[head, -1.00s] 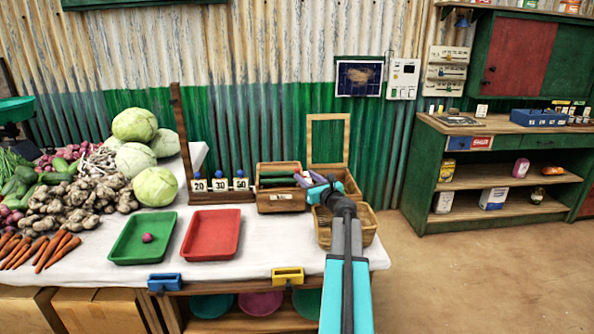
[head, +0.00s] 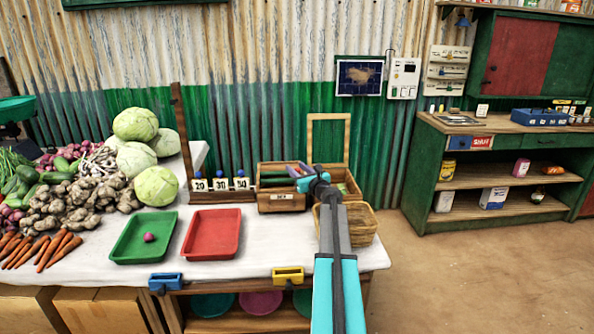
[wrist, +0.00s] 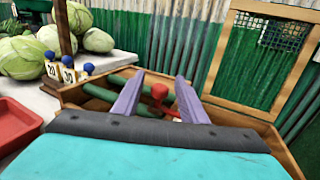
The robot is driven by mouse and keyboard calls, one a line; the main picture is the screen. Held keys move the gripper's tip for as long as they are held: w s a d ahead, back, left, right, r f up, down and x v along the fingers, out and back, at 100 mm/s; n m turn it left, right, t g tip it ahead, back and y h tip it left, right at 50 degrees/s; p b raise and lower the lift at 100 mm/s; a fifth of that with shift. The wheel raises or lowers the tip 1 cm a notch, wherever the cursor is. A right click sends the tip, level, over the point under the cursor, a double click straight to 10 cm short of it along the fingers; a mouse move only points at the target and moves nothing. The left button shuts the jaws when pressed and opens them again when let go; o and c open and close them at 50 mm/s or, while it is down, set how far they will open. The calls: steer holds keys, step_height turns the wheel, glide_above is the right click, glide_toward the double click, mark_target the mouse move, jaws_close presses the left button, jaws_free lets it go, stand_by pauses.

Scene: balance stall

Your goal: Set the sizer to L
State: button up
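A wooden box (head: 279,204) with green bars inside and a small front label stands at the back right of the table. I take it for the sizer, but no letter L is readable. In the wrist view the box rim (wrist: 72,94) surrounds green bars (wrist: 98,92) and a red knob (wrist: 159,91). My gripper (head: 298,168) is over the box. In the wrist view my gripper (wrist: 159,74) has its two purple fingers spread. The red knob appears between them, and I cannot tell whether they touch it. My gripper's body hides the near part of the box.
A framed panel (head: 329,118) stands behind the box. Number cards with blue knobs (head: 221,184) are to its left, with a wooden post (head: 182,130). A wicker basket (head: 362,222) is in front right. Red (head: 212,250) and green (head: 122,253) trays lie left.

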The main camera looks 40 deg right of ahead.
jaws_close()
steer(key=shift+s+a+b, duration=0.35)
steer(key=shift+s+a, duration=0.15)
steer(key=shift+s, duration=0.1)
jaws_free()
steer(key=shift+s, duration=0.1)
stand_by(0.3)
steer(key=shift+b+v, duration=0.45)
steer(key=shift+v, duration=6.4)
